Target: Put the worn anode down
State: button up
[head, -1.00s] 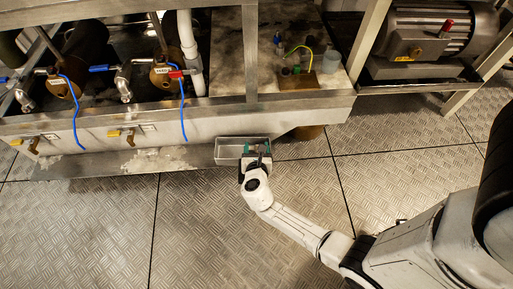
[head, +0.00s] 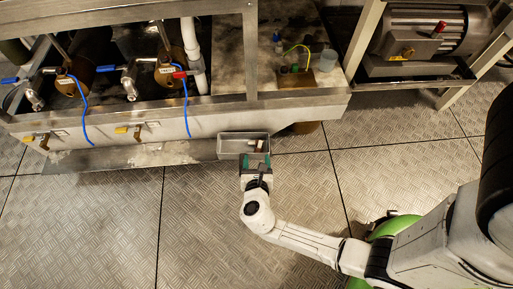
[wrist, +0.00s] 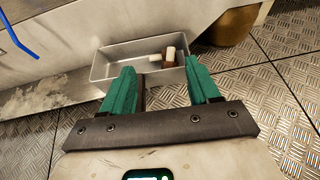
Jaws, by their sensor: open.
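The worn anode is most likely the small brown and pale piece lying inside a shallow metal tray (head: 230,146), at its right part. The piece (wrist: 169,56) shows clearly in the wrist view, where the tray (wrist: 113,66) is otherwise mostly bare. In the head view the piece (head: 257,145) is small and dark with a pale end. My gripper (head: 256,161) is at the tray's near edge with its green fingers spread. In the wrist view the gripper (wrist: 160,72) is open and empty, apart from the piece. The left finger hides part of the tray's near wall.
The tray sits against the steel frame (head: 200,120) of the watermaker. Blue hoses and valves (head: 137,130) are to the left. A cup (head: 328,60) stands on the upper shelf. A motor (head: 430,35) is at the upper right. The tread-plate floor (head: 110,220) is clear.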

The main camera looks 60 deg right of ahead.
jog(key=s+d+r+m+g+y, duration=0.35)
jog(key=s+r+m+g, duration=0.35)
jog(key=m, duration=0.9)
jog(key=s+a+r+m+y, duration=0.4)
jog(key=a+m+y, duration=0.3)
jog(key=a+m, duration=0.2)
jog(key=shift+s+r+t, duration=0.4)
jog(key=shift+s, duration=0.15)
jog(key=shift+y, duration=0.25)
